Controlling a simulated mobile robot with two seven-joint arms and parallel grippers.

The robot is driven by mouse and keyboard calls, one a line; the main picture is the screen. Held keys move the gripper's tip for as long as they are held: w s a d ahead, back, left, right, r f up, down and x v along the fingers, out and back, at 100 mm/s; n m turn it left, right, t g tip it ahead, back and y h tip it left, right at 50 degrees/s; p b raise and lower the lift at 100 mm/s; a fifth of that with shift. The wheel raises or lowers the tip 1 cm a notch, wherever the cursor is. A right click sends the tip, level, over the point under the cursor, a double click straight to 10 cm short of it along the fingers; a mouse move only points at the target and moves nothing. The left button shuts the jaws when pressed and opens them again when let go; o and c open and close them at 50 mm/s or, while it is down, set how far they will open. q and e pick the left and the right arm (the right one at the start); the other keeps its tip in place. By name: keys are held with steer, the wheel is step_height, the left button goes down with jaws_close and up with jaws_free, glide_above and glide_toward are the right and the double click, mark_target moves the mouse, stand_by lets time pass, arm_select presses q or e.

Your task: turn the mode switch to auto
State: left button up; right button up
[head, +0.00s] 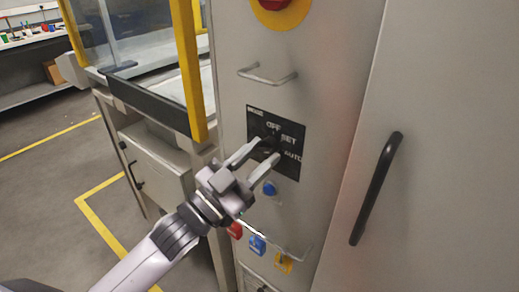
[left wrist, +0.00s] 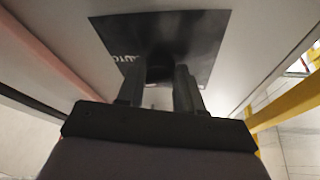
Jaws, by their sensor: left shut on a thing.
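The mode switch sits on a black plate (head: 294,169) on the grey cabinet front, marked OFF, SET and AUTO from top to lower right. Its dark knob (head: 270,144) shows between my fingers in the head view, partly covered. My left gripper (head: 265,153) is at the plate with its fingers shut on the knob. In the left wrist view the two fingers (left wrist: 160,88) reach to the dark knob (left wrist: 160,65), in front of the black plate (left wrist: 205,28). I cannot tell exactly which mark the knob points to. My right gripper is not in view.
A metal handle (head: 267,76) and a red button (head: 283,8) on yellow are above the plate. A blue knob (head: 270,188), coloured tags and a lower rail are below. A yellow-framed guard (head: 188,65) stands left; a black door handle (head: 376,188) is right.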

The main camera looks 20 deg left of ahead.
arm_select(q)
steer(key=shift+w+a+r+m+g+h+p, duration=0.15)
steer(key=shift+m+g+h+p, duration=0.3)
steer(key=shift+m, duration=0.7)
steer(key=shift+s+r+m+g+h+p, duration=0.15)
steer(key=shift+m+g+p, duration=0.25)
steer(key=shift+m+p, duration=0.55)
steer(key=shift+w+a+r+m+g+h+p, duration=0.1)
steer(key=shift+m+g+h+p, duration=0.3)
steer(key=shift+m, duration=0.9)
steer(key=o, duration=1)
steer(key=shift+f, duration=0.1)
steer(key=shift+b+v, duration=0.75)
steer(key=shift+v, duration=2.8)
